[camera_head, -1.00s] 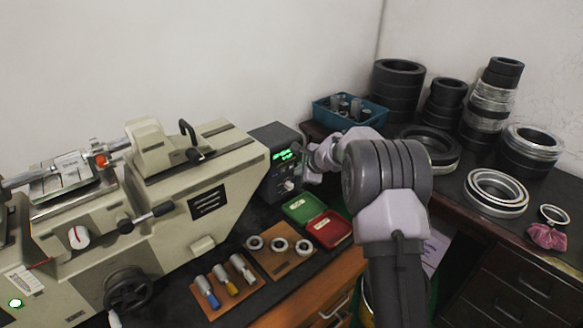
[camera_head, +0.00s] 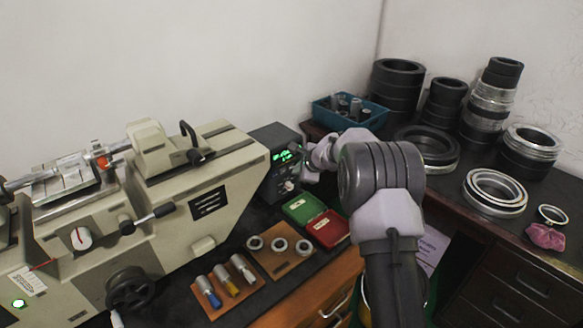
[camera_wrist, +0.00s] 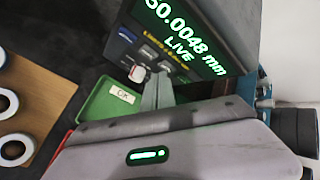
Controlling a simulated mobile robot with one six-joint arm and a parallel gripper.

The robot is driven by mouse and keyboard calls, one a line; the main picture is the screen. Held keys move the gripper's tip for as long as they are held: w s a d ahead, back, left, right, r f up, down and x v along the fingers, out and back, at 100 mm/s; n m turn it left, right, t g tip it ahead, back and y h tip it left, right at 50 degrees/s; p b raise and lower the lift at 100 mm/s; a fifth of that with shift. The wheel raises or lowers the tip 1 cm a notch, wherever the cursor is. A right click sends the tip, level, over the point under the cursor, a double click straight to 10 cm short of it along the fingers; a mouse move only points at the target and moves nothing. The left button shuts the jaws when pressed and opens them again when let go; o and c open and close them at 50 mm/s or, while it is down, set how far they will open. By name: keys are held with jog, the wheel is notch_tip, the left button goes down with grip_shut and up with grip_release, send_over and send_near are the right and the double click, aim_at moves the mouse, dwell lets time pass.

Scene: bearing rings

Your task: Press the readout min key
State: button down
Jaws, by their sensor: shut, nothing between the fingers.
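The readout (camera_head: 272,150) is a dark box with a lit green display, standing at the right end of the beige measuring machine. In the wrist view its display (camera_wrist: 182,38) shows a figure in mm and the word LIVE. A row of small dark keys (camera_wrist: 148,52) lies below the display; their labels are too blurred to tell which is min. My gripper (camera_wrist: 156,82) is shut and empty, its grey fingertips close in front of the readout's key panel. I cannot tell whether they touch a key. In the head view, my wrist largely hides the fingers.
A green case (camera_head: 303,208) and a red case (camera_head: 328,228) lie below the readout. Several small rings (camera_head: 279,244) sit on a brown board. A blue bin (camera_head: 350,110) stands behind my wrist. Large dark rings (camera_head: 398,85) are stacked on the right bench.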

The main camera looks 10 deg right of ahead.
jog(key=shift+w+a+p, duration=0.15)
jog(key=shift+w+p, duration=0.1)
jog(key=shift+p, duration=0.05)
jog(key=shift+s+b, duration=0.15)
jog(key=shift+b, duration=0.2)
jog(key=shift+s+d+b, duration=0.35)
jog(key=shift+s+b, duration=0.15)
jog(key=shift+b, duration=0.05)
jog(key=s+b, duration=0.1)
jog(key=s+d+b, duration=0.1)
jog(key=s+b, duration=0.1)
jog(key=s+d+b, duration=0.1)
jog(key=shift+s+d+b, duration=0.15)
jog(key=shift+s+b, duration=0.1)
jog(key=shift+b, duration=0.15)
dwell(0.6)
